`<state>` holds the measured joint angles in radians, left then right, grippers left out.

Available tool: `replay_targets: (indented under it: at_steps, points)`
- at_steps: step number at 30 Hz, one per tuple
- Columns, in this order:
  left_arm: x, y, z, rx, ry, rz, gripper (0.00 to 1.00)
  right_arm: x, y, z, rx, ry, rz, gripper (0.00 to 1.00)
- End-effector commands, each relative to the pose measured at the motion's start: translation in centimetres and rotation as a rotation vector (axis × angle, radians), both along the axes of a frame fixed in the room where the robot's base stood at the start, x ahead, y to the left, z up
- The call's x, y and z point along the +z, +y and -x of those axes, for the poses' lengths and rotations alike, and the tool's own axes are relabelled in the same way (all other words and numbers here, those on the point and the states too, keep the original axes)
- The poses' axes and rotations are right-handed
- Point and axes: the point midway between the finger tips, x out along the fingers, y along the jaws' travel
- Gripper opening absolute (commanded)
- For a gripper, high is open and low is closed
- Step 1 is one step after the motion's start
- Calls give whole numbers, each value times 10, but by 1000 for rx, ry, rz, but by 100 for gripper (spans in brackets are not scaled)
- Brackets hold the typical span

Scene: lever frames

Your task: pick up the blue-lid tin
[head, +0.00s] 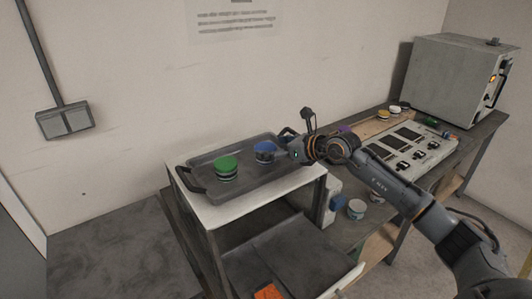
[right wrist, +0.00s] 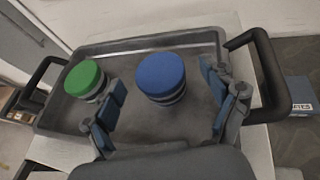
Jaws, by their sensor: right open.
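The blue-lid tin (head: 265,151) stands upright on a dark grey tray, towards its right end. In the right wrist view the blue-lid tin (right wrist: 162,77) lies ahead, between the lines of my two fingers. My right gripper (head: 287,147) is just right of the tin in the head view. In the right wrist view my right gripper (right wrist: 166,98) is open with blue-padded fingers well apart and nothing held. A green-lid tin (head: 225,168) stands left of the blue one, also in the wrist view (right wrist: 85,79). My left gripper is not in view.
The tray (head: 240,193) has raised rims and end handles and rests on a white-topped stand (head: 212,216). A workbench with a control panel (head: 408,146) and a grey cabinet (head: 445,80) stands at the right. Bare tray floor separates the tins.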

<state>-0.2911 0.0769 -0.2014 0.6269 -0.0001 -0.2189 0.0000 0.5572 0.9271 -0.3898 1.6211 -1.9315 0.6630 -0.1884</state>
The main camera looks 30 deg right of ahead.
Motion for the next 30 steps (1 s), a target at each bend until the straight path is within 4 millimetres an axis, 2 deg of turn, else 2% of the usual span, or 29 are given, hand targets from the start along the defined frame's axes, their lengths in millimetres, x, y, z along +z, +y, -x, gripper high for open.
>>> replay_targets:
  at_steps: [6,15,24,30]
  points:
    - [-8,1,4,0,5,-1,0,-14,13,-25,0,-1,-4,85]
    - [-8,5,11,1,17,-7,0,-15,14,-28,0,0,0,85]
    - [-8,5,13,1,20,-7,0,-15,14,-28,1,0,0,24]
    - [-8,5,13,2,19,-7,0,-14,14,-28,0,-1,0,22]
